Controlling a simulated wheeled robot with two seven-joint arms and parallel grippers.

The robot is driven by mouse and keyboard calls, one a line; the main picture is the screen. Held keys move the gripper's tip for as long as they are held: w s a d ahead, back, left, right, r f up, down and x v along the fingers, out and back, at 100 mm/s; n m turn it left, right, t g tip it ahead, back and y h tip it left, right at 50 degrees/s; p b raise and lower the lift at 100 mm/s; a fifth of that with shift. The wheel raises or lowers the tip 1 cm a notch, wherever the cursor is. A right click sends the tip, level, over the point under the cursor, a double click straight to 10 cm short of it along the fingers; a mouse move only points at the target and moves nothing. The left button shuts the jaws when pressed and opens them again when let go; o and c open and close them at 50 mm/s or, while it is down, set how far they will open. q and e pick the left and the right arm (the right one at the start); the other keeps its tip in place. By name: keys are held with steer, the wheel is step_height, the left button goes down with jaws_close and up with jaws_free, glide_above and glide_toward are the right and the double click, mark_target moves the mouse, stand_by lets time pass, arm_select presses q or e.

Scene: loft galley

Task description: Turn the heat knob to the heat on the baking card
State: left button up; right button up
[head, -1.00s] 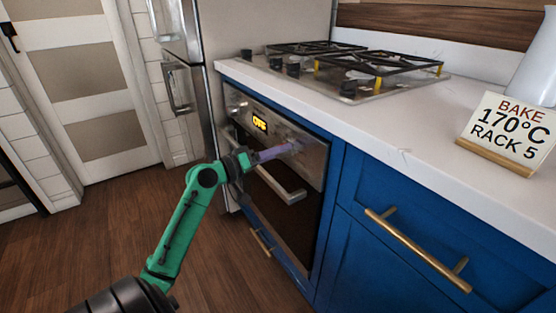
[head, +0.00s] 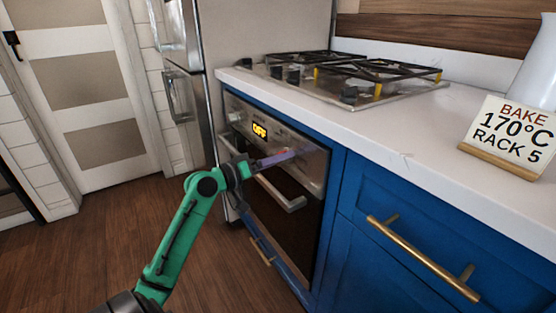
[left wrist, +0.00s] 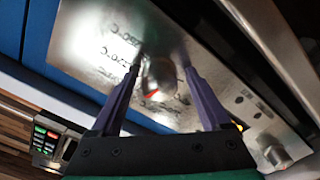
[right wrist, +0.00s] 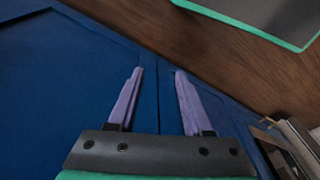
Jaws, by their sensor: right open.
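The baking card (head: 511,133) stands on the counter at the right in the head view and reads "BAKE 170°C RACK 5". The oven's panel display (head: 260,131) reads "OFF". In the left wrist view, the round metal heat knob (left wrist: 160,77) has a red mark on its lower edge. Temperature markings surround it, blurred and only partly legible. My left gripper (left wrist: 163,63) is open, with one finger on each side of the knob; I cannot tell whether they touch it. In the head view the gripper (head: 285,158) hides the knob. My right gripper (right wrist: 158,72) is open and empty, facing blue cabinet fronts.
A second knob (left wrist: 275,154) sits on the panel. The oven handle (head: 282,190) runs just below my left gripper. A gas hob (head: 350,85) is set in the white counter (head: 400,135). A brass drawer handle (head: 425,258) sticks out at right. Wooden floor is clear at left.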

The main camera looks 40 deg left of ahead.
arm_select(q)
steer(key=shift+s, duration=0.1)
steer(key=v, duration=1.4)
steer(key=shift+s, duration=0.2)
